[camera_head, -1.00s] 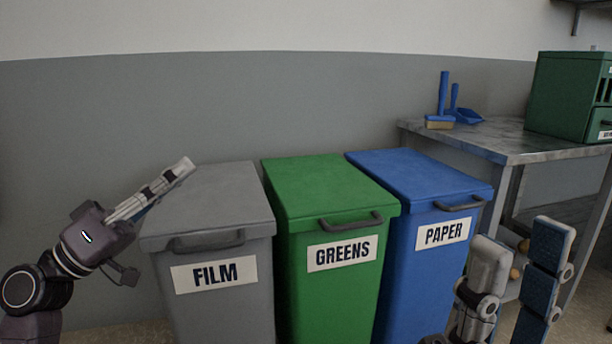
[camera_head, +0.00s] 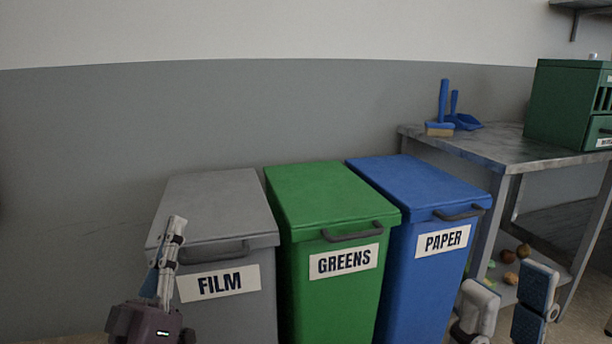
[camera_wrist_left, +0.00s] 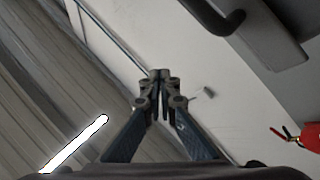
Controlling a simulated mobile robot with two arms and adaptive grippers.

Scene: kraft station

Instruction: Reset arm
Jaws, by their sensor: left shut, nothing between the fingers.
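My left gripper (camera_head: 174,222) points up in front of the left edge of the grey FILM bin (camera_head: 222,195), with its slim fingers closed together and nothing between them. In the left wrist view the same gripper (camera_wrist_left: 158,75) has its fingertips meeting, and they look empty. My right gripper (camera_head: 510,288) is at the lower right of the head view, in front of the table's lower shelf. Its two fingers stand well apart with nothing visible between them. Much of the right gripper is cut off by the lower edge.
The green GREENS bin (camera_head: 325,195) and blue PAPER bin (camera_head: 415,185) stand beside the grey bin, all lids shut. A table (camera_head: 480,145) at right bears a blue brush (camera_head: 441,110), a dustpan (camera_head: 464,121) and a green cabinet (camera_head: 565,100). Small round items lie on its lower shelf.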

